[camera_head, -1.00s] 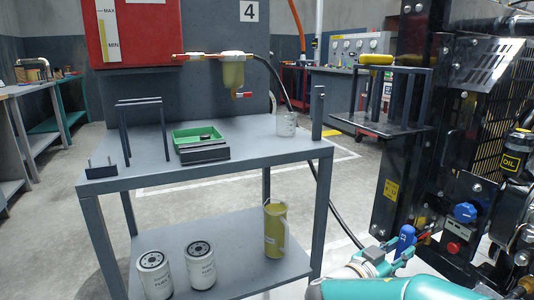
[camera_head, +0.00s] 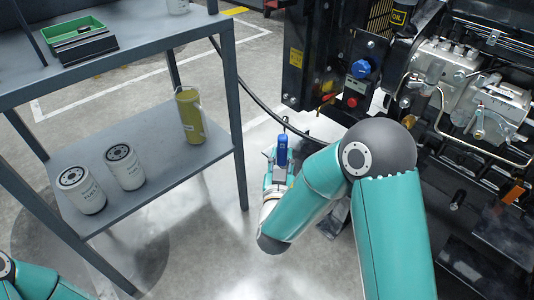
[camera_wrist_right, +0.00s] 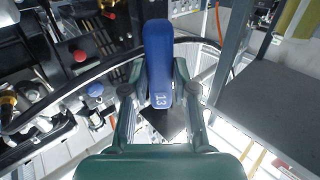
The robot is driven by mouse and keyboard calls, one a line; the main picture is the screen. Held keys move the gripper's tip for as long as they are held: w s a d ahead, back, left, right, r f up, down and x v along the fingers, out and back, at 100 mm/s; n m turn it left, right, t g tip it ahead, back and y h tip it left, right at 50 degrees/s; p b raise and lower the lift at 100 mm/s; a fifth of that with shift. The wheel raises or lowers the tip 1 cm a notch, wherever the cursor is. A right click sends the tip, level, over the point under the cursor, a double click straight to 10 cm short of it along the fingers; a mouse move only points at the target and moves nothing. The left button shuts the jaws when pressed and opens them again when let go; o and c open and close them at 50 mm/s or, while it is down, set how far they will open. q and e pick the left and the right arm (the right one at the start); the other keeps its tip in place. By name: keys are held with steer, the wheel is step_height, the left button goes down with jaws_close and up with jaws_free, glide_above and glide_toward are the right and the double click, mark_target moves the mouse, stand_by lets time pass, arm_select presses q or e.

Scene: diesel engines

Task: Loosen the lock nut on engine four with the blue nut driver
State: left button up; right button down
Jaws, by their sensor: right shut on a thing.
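The blue nut driver (camera_head: 282,150) is upright in my right gripper (camera_head: 279,172), with its thin dark shaft pointing up. In the right wrist view the blue handle (camera_wrist_right: 158,55), marked 13, is between both fingers of the gripper (camera_wrist_right: 158,85), which are shut on it. The gripper is between the shelf table and the engine (camera_head: 460,90), apart from both. The engine's grey pump and pipes face me at the right. I cannot make out the lock nut. My left gripper is out of view; only part of my left arm shows at lower left.
A grey shelf table (camera_head: 150,158) stands at left, bearing two white filters (camera_head: 124,166) (camera_head: 80,190), an olive jug (camera_head: 191,115) and a green tray (camera_head: 81,38). A black hose (camera_head: 238,80) hangs behind the driver. A blue knob (camera_head: 361,68) and a red button (camera_head: 352,101) are on the engine side.

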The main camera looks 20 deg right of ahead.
steer(key=w+d+r+m+g+h+b, duration=0.1)
steer(key=d+r+m+g+h+b, duration=0.2)
steer(key=r, duration=0.4)
steer(key=w+d+r+m+g+h, duration=0.1)
steer(key=d+r+m+g+h, duration=0.3)
steer(key=r+m+g+h, duration=0.15)
steer(key=s+a+r+b, duration=0.3)
steer(key=a+r+b, duration=0.1)
steer(key=r, duration=0.6)
steer(key=p+x, duration=0.2)
steer(key=x, duration=0.5)
steer(key=shift+s+g+p, duration=0.25)
steer(key=shift+g+p, duration=0.1)
steer(key=shift+d+b, duration=0.25)
steer(key=shift+b, duration=0.1)
